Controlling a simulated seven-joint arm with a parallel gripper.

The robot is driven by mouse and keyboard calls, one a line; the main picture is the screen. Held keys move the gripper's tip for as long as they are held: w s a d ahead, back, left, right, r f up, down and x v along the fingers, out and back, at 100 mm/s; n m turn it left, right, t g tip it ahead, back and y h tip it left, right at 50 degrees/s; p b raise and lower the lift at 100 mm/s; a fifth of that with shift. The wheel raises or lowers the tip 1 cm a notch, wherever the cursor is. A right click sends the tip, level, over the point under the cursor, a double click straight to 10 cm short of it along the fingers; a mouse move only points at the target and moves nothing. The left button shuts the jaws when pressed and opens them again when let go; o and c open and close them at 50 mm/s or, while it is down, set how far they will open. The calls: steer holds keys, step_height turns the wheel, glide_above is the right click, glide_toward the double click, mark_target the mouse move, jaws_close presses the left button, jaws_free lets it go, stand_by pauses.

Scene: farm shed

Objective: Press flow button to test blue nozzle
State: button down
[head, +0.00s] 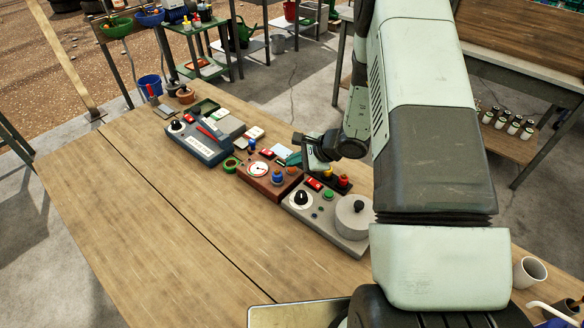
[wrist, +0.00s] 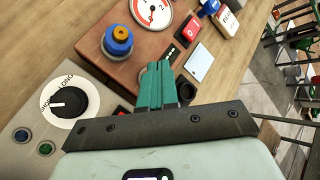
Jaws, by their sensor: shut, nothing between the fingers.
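A red-brown box (head: 258,184) with a round white gauge (head: 258,168) sits mid-bench; this box also shows in the wrist view (wrist: 90,48). On it stands a blue fitting with an orange top (wrist: 118,42), which may be the blue nozzle. A small dark panel with a green mark (wrist: 171,54) and a red switch (wrist: 192,26) lie near the box's edge. I cannot read which control is the flow button. My gripper (head: 291,159) has teal fingers, shut and empty; in the wrist view the fingertips (wrist: 160,66) lie over the box's edge, right of the blue fitting. Contact cannot be told.
A grey box (head: 320,225) with a black-and-white dial (wrist: 68,103), blue and green buttons, and a round grey knob stands nearer. A blue-grey box (head: 196,144) stands farther left. A white card (wrist: 198,60) lies by the fingers. The bench's left part is clear.

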mark_target(295, 170)
steer(key=shift+f, duration=0.4)
stand_by(0.8)
steer(key=shift+r, duration=0.85)
steer(key=shift+r, duration=0.1)
steer(key=shift+r, duration=2.4)
